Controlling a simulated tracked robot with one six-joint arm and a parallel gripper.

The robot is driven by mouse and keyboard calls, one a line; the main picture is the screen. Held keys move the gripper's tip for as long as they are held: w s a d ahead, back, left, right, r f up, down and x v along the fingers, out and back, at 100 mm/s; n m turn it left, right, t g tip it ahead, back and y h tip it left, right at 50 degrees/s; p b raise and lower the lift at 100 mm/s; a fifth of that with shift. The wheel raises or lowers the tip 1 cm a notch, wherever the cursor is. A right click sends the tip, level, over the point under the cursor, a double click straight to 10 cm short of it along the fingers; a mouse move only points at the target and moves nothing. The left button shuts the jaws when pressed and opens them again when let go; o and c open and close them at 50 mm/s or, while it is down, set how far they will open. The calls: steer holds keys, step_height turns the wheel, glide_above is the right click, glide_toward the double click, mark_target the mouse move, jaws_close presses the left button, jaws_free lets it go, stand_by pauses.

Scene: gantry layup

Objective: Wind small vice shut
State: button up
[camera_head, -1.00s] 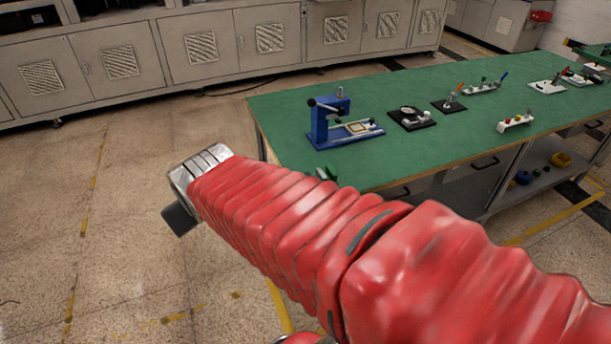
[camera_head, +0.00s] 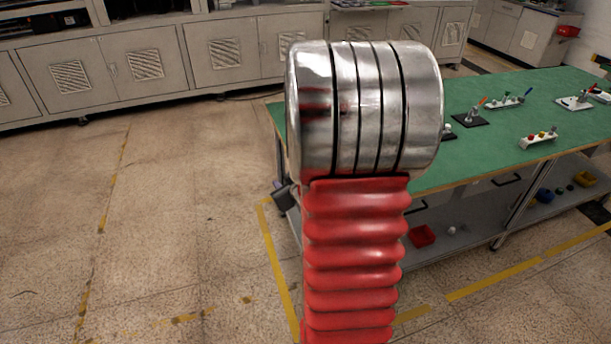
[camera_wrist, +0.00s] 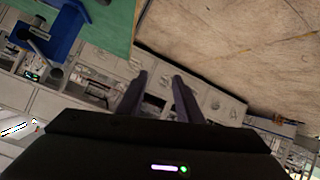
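A blue fixture (camera_wrist: 66,32) with a dark crossbar handle shows at the upper left of the wrist view, on the green tabletop (camera_wrist: 112,18). In the head view my raised arm hides that part of the table. My gripper (camera_wrist: 160,75) has its two dark fingers apart with nothing between them. In the wrist picture it is right of and below the blue fixture, not touching it.
The green table (camera_head: 455,165) holds a black-based clamp (camera_head: 471,118), a white-based knob block (camera_head: 538,139) and other small fixtures. A lower shelf holds a red bin (camera_head: 422,236) and a yellow bin (camera_head: 585,179). Grey cabinets (camera_head: 140,60) line the back. Floor at left is clear.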

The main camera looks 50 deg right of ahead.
steer(key=s+d+f+m+t+h, duration=0.1)
steer(key=s+d+f+m+t, duration=0.1)
steer(key=s+d+f, duration=0.2)
steer(key=s+d+f+m+t+h, duration=0.2)
steer(key=s+f, duration=0.4)
steer(key=s, duration=0.4)
steer(key=shift+s+d+t, duration=0.3)
steer(key=shift+d+t, duration=0.2)
steer(key=shift+d, duration=0.65)
steer(key=x, duration=1.3)
steer(key=shift+w+d, duration=0.2)
steer(key=shift+w, duration=0.15)
steer(key=c, duration=0.8)
